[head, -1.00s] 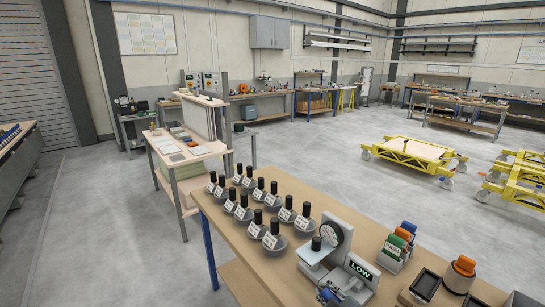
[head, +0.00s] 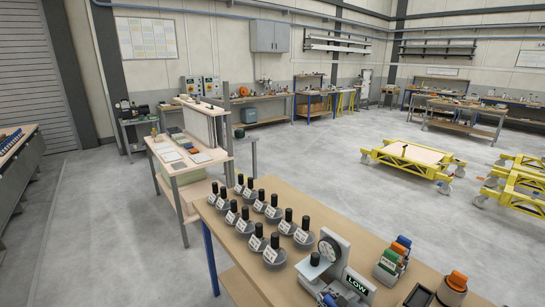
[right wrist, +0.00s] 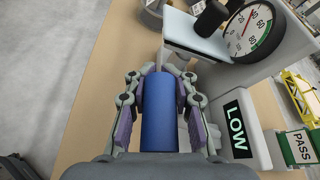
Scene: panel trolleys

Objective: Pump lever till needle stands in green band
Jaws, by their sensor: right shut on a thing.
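The blue lever grip (right wrist: 159,115) stands between the purple-padded fingers of my right gripper (right wrist: 160,78), which is shut on it. The round gauge (right wrist: 253,30) is at the upper right of the right wrist view, with a white face, a thin red needle and a green band along its lower right edge. The needle appears to lie outside the green band. The display sign (right wrist: 236,124) below the gauge reads LOW. In the head view the gauge stand (head: 333,248) is at the bench front, with the lever partly cut off. My left gripper is not in view.
Several grey pucks with black knobs (head: 273,252) stand on the bench left of the gauge. A holder with coloured stamps (head: 392,260) and a dark tray (head: 420,297) are to its right. Yellow trolleys (head: 413,162) stand beyond on open floor.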

